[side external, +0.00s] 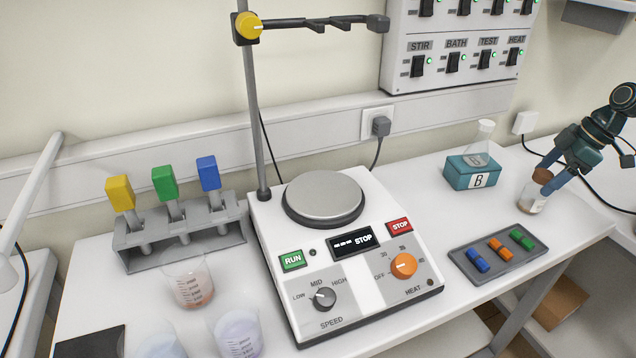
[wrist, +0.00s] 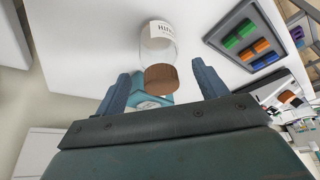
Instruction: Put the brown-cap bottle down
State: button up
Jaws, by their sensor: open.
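The brown-cap bottle (side external: 533,200) stands upright on the white bench at the right, beside the teal block marked B. It is clear, with a pale label and a brown cap (side external: 543,176). My gripper (side external: 554,168) is at the cap, coming in from the upper right; one finger partly covers the bottle's side. In the wrist view, the bottle (wrist: 157,50) shows with its cap between my open fingers (wrist: 162,78), with a gap on each side.
A teal block (side external: 456,174) holding a flask is left of the bottle. A grey tray (side external: 478,279) with coloured pieces lies in front. The hotplate (side external: 372,299) is further left. A black cable (side external: 600,200) runs behind my gripper.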

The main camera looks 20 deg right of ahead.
jog(key=v, duration=0.7)
jog(key=shift+r, duration=0.35)
jog(key=shift+s, duration=0.1)
jog(key=s+a+r+m+h, duration=0.1)
jog(key=s+a+r+m, duration=0.2)
jog(key=a, duration=0.5)
jog(key=s+a+r+m+h, duration=0.1)
jog(key=s+a+r, duration=0.35)
jog(key=a, duration=0.25)
jog(key=s+a+m+t+h, duration=0.1)
jog(key=s+a+m, duration=0.4)
jog(key=s, duration=0.8)
jog(key=shift+a+f+t, duration=0.25)
jog(key=shift+a+t, duration=0.45)
jog(key=shift+a, duration=0.1)
jog(key=shift+o, duration=0.2)
